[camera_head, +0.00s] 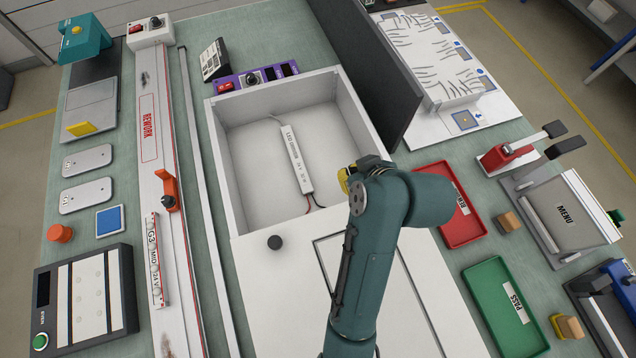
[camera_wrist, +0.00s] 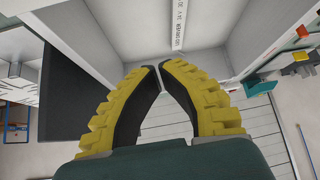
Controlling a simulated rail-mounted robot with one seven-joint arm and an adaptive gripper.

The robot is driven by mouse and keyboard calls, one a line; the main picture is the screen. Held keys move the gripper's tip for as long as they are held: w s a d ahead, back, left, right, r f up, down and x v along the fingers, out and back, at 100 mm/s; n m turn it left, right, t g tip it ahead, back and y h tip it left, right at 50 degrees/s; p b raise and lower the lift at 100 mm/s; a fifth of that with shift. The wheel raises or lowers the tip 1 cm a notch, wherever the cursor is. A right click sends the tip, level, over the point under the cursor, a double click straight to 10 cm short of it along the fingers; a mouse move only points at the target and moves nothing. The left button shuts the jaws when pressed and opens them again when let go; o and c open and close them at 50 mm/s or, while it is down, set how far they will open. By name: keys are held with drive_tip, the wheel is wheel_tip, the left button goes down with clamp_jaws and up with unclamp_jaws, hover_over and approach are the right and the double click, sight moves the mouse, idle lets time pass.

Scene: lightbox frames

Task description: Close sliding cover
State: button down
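The white box (camera_head: 225,170) stands open at the middle of the bench, and its inside shows. A white flat cover panel (camera_head: 280,300) with a round black knob (camera_head: 275,242) lies at the near side of the box, partly hidden by my arm. My gripper (camera_head: 346,178) is over the right side of the box, mostly hidden behind my wrist in the head view. In the wrist view my gripper's yellow fingers (camera_wrist: 160,65) have their tips together with nothing visible between them. The knob is left of and nearer than my gripper, apart from it.
A white LED driver (camera_head: 297,160) with wires lies in the box. A tall dark panel (camera_head: 365,70) stands along the box's right side. A red tray (camera_head: 460,235) and a green tray (camera_head: 490,285) lie right of my arm. A long white rail (camera_head: 150,100) lies left.

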drive_tip(key=shift+m+t+h, duration=0.3)
drive_tip(key=shift+m+h, duration=0.2)
drive_tip(key=shift+m, duration=0.3)
drive_tip(key=d, duration=0.2)
drive_tip(key=s+d, duration=0.1)
drive_tip(key=d, duration=0.4)
drive_tip(key=shift+s+d+f, duration=0.1)
drive_tip(key=shift+s+f, duration=0.1)
drive_tip(key=shift+f, duration=0.15)
drive_tip(key=shift+w+f, duration=0.1)
drive_tip(key=shift+f, duration=0.1)
wheel_tip(320, 180, down, 7)
drive_tip(key=w, duration=0.1)
drive_tip(key=shift+w+a+f+b, duration=0.15)
drive_tip(key=shift+w+a+b, duration=0.15)
drive_tip(key=shift+w, duration=0.1)
